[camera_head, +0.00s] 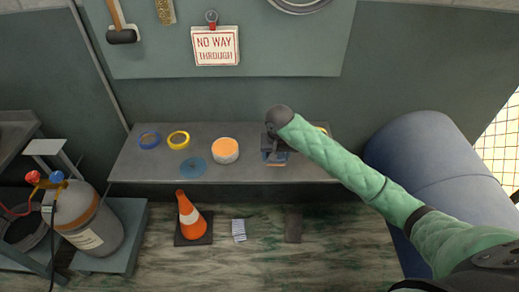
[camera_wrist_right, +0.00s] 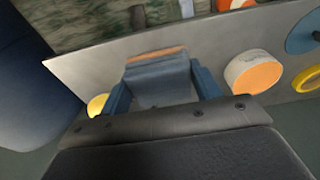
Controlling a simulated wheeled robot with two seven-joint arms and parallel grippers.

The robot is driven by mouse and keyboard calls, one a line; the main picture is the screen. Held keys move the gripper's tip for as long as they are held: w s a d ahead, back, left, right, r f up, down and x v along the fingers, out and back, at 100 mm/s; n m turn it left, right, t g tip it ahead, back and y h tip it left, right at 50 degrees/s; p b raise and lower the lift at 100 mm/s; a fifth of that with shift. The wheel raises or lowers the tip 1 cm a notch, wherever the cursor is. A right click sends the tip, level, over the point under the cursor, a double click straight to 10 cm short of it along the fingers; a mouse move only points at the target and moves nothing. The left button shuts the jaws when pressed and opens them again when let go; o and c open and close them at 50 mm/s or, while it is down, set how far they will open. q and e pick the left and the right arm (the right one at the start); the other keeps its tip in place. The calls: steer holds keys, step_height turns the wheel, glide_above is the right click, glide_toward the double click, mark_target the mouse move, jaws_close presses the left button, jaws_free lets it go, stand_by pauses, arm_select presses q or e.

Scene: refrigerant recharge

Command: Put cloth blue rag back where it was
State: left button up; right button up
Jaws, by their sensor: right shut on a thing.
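The blue rag (camera_wrist_right: 160,80) is a folded blue block with an orange-brown edge, held between the blue fingers of my right gripper (camera_wrist_right: 164,90). In the head view, my right gripper (camera_head: 273,153) is over the right part of the grey shelf (camera_head: 250,174). The rag (camera_head: 274,161) shows just below it, near the shelf's front edge and mostly hidden by the gripper. I cannot tell whether the rag touches the shelf or is slightly above it. My left gripper is not in view.
On the shelf are a white roll with an orange top (camera_head: 225,151), a blue disc (camera_head: 194,168), a yellow ring (camera_head: 178,140) and a blue ring (camera_head: 149,140). A yellow item (camera_wrist_right: 97,104) lies partly hidden beside my gripper. A traffic cone (camera_head: 190,216) stands on the floor.

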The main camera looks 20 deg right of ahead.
steer(key=shift+w+r, duration=0.2)
steer(key=shift+w, duration=0.15)
steer(key=p, duration=0.4)
glide_above(261, 159)
step_height(261, 159, down, 7)
steer(key=shift+d+r, duration=0.1)
steer(key=shift+r, duration=0.1)
steer(key=shift+w+f+p, duration=0.1)
steer(key=shift+f+p, duration=0.2)
steer(key=shift+f, duration=0.15)
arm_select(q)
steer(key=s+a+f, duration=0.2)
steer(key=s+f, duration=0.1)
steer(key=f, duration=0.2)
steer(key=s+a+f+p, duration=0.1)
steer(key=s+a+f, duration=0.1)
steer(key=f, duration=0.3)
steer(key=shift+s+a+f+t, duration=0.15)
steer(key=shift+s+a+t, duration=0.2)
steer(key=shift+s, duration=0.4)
arm_select(e)
steer(key=shift+f, duration=1.65)
steer(key=shift+f, duration=0.1)
steer(key=o, duration=1)
steer(key=shift+c, duration=0.2)
